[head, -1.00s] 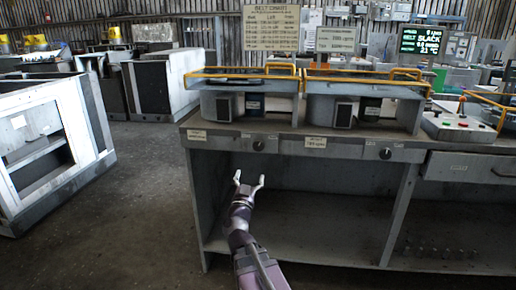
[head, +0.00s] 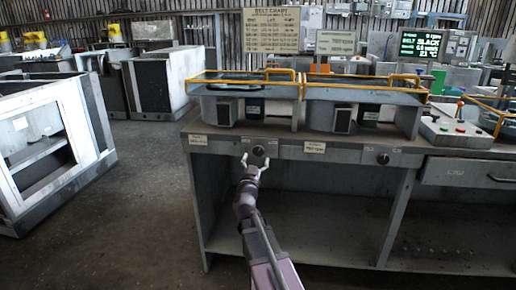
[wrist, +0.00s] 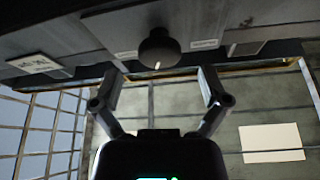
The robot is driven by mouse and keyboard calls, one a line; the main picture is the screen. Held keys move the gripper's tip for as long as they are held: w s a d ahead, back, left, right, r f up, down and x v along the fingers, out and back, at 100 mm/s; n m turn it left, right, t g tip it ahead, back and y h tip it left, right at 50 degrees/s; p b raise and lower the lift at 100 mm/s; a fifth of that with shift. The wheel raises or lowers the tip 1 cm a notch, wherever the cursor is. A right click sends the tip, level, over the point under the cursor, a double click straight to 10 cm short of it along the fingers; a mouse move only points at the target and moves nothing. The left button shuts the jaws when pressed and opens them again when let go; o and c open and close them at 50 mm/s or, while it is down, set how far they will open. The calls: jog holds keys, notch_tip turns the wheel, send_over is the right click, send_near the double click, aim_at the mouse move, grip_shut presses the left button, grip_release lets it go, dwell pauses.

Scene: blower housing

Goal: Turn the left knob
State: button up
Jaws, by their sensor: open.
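The left knob (head: 259,151) is a round dark knob on the bench's front panel, below the left blower unit. It also shows in the wrist view as a dark knob (wrist: 159,48) with a light pointer mark. My gripper (head: 255,163) is open in front of the left knob. In the wrist view its two fingers (wrist: 158,76) are spread apart, with the knob a little beyond and between the fingertips; I see no contact. A second, right knob (head: 383,158) is on the same panel to the right.
Labels (head: 315,147) sit on the panel beside the knobs. Yellow rails (head: 365,80) run above the blower units. A control box (head: 455,130) with a joystick stands at the right. A dark screen (head: 420,44) shows text. Open floor (head: 120,215) lies to the left.

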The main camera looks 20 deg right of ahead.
aim_at(258, 152)
jog(key=shift+p+x, duration=0.5)
jog(key=shift+x, duration=1.45)
jog(key=shift+c, duration=0.2)
jog(key=c, duration=1.1)
